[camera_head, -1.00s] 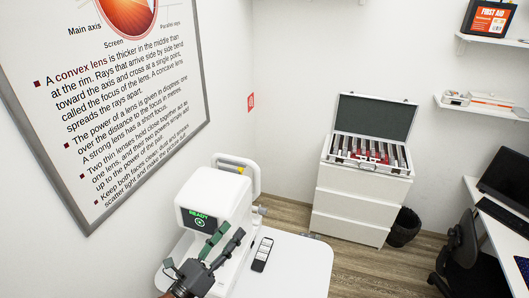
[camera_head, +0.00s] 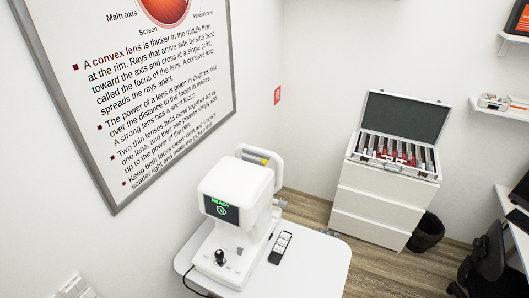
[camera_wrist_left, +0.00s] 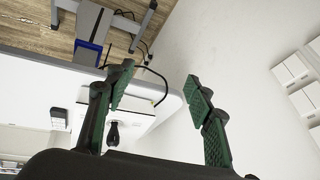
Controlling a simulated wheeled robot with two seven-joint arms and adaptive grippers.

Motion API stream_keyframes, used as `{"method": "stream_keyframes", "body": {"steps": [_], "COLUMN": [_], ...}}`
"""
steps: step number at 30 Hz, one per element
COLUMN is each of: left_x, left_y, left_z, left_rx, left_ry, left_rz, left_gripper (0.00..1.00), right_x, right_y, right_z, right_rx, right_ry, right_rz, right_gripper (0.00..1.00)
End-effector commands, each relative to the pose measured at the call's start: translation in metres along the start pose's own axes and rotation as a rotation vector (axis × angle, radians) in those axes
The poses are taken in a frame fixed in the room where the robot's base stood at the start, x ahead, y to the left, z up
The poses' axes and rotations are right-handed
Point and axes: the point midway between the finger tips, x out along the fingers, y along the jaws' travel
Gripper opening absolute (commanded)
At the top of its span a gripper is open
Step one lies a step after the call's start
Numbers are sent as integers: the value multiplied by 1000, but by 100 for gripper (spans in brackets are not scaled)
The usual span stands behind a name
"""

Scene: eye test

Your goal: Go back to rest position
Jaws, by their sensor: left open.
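My left gripper (camera_wrist_left: 160,88) shows only in the left wrist view. Its two green-padded fingers are spread wide, with nothing between them. The white eye-test machine (camera_head: 232,210) stands on a small white table (camera_head: 318,268). Its screen (camera_head: 221,208) reads READY in green. A black joystick knob (camera_head: 220,256) sits on the machine's base and also shows beside the left finger in the left wrist view (camera_wrist_left: 113,132). My right gripper is in neither view.
A dark remote-like object (camera_head: 280,247) lies on the table beside the machine. A white drawer cabinet (camera_head: 377,207) holds an open lens case (camera_head: 397,150). A black bin (camera_head: 428,232) and a chair (camera_head: 487,262) stand at right. A poster (camera_head: 150,115) hangs on the left wall.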

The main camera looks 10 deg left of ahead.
Motion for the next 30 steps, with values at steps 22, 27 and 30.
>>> {"method": "stream_keyframes", "body": {"steps": [22, 27, 30], "left_x": [235, 329, 374], "left_y": [72, 101, 118], "left_z": [137, 212, 263], "left_rx": [-87, -68, -56], "left_ry": [-194, -231, -255], "left_rz": [105, 121, 131], "left_gripper": [49, 49, 49], "right_x": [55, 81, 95], "right_y": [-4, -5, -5], "right_z": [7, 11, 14], "right_rx": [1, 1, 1], "right_ry": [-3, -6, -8], "right_rz": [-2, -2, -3], "right_gripper": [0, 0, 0]}}
